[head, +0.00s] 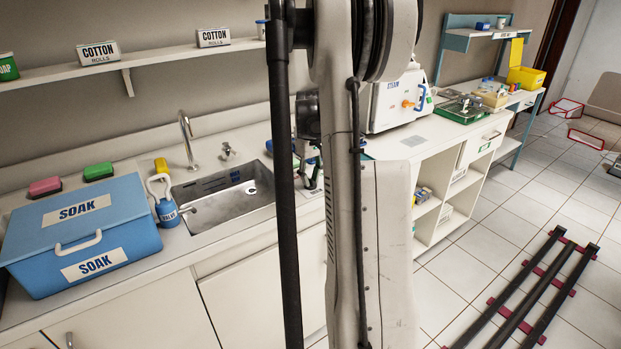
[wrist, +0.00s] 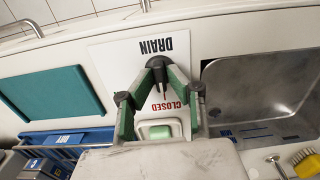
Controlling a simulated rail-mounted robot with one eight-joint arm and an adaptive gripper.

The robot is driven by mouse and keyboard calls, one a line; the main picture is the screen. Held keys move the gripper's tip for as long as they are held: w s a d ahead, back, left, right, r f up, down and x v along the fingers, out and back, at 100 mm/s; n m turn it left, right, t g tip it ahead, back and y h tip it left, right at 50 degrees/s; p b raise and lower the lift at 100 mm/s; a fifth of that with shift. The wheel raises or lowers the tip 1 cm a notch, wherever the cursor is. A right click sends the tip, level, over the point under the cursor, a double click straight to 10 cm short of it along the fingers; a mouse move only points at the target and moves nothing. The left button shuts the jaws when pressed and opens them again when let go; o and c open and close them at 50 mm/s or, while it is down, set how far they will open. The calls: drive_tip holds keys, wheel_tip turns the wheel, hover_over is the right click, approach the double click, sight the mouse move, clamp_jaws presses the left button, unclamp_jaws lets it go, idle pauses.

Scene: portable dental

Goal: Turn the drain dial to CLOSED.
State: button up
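The drain dial (wrist: 157,64) is a dark knob on a white panel with an upside-down black DRAIN label (wrist: 165,46). It shows in the wrist view at upper middle, partly covered by my fingers. A dark part of it points down in the picture, close to the red word CLOSED (wrist: 166,105); its exact setting is hard to tell. My gripper (wrist: 159,67) has grey and green fingers drawn together at the tips, one on each side of the knob, and looks shut on it. In the head view my arm hides the dial and my gripper.
In the wrist view a steel sink (wrist: 255,85) lies right of the panel, and a teal board (wrist: 52,90) and blue container (wrist: 65,139) lie left. In the head view a blue SOAK box (head: 75,235) stands left of the sink, and a white STEAM unit (head: 395,98) stands right.

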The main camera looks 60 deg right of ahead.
sight(310, 179)
drive_tip(key=shift+o, duration=1.2)
wheel_tip(310, 179, up, 12)
